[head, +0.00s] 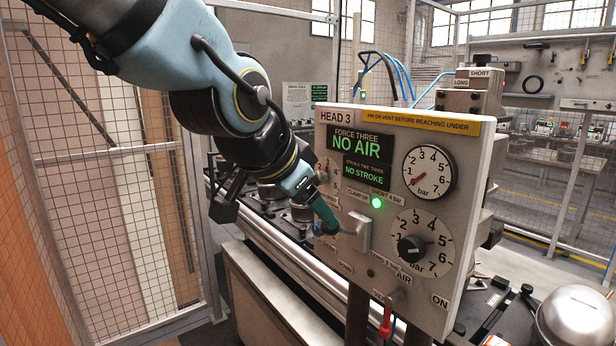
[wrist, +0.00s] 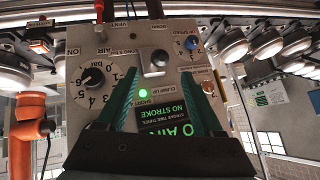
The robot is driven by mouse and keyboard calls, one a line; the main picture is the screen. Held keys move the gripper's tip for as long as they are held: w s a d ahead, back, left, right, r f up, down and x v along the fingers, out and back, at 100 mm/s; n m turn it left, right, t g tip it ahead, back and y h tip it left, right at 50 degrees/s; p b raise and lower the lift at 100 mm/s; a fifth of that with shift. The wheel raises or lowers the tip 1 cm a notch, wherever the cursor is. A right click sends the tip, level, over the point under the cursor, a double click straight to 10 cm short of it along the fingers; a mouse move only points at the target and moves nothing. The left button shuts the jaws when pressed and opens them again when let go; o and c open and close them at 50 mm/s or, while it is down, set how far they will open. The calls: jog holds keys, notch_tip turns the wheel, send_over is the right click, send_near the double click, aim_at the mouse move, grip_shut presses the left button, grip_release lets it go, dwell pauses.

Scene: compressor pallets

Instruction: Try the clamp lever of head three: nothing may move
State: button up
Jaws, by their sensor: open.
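The head three panel (head: 330,118) is a pale upright plate marked HEAD 3, with a green display (head: 362,150) reading NO AIR and NO STROKE. The clamp lever (head: 357,232) is a grey metal piece on the panel's lower middle, below a lit green lamp (head: 377,202). My gripper (head: 328,224) is at the panel front, just left of the lever. In the wrist view, upside down, my gripper (wrist: 158,72) has its green fingers apart, and the lever (wrist: 153,66) shows just beyond the tips, between them. I cannot tell if any finger touches it.
An upper dial (head: 430,172) and a lower dial with a black knob (head: 412,249) are right of the lever. A red piece (head: 386,322) hangs below the panel. A mesh fence (head: 100,150) stands left. A silver dome (head: 578,318) is at lower right.

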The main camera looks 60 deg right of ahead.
jog(key=shift+p+v, duration=0.4)
jog(key=shift+v, duration=0.6)
jog(key=w+a+f+n+t+y+b, duration=0.1)
jog(key=w+a+f+n+t+y, duration=0.1)
jog(key=w+a+f+n, duration=0.8)
jog(key=w+a+f+t+y+b, duration=0.15)
jog(key=w+a, duration=0.55)
jog(key=w, duration=0.8)
jog(key=w+a+f+n+y+b, duration=0.1)
jog(key=a+f+n, duration=0.2)
jog(key=a, duration=0.7)
jog(key=w+a+f+n+g+y+b, duration=0.1)
jog(key=a+f+n, duration=0.3)
jog(key=a, duration=0.5)
jog(key=w+a+f+n+g+y+b, duration=0.1)
jog(key=w+a+f+n+y, duration=0.1)
jog(key=a, duration=0.8)
jog(key=shift+a+f+n+y, duration=0.3)
jog(key=shift+f+n+y, duration=0.35)
jog(key=shift+n, duration=0.55)
jog(key=shift+w+f, duration=0.1)
jog(key=shift+w, duration=0.05)
